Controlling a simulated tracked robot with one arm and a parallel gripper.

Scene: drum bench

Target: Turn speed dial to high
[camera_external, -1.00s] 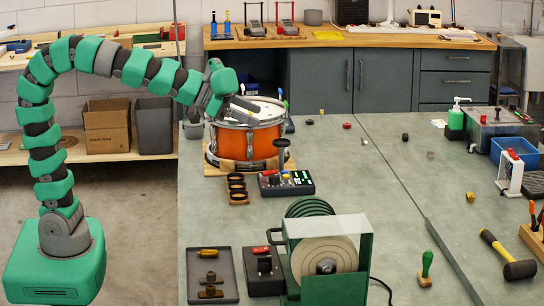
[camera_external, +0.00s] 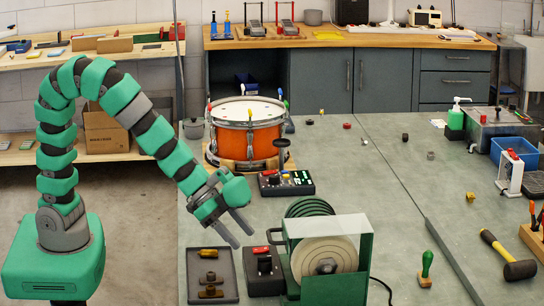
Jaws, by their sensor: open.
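A small dark control box (camera_external: 266,273) with a black round dial (camera_external: 264,264) and a red part stands on the bench beside the disc machine (camera_external: 326,262). I cannot read any marking on the dial or tell its setting. A second control panel (camera_external: 286,184) with knobs and small lights lies farther back, before the drum. Which one carries the speed dial is not readable. My gripper (camera_external: 243,238) is open and empty, fingers pointing down to the right. In the picture it sits just above the dark box, apart from the dial.
A grey tray (camera_external: 226,272) with a yellow-handled tool and dark parts lies left of the box. The orange drum (camera_external: 263,142) stands behind. A green-handled stamp (camera_external: 426,268) and a hammer (camera_external: 508,254) are to the right. The middle right of the bench is mostly clear.

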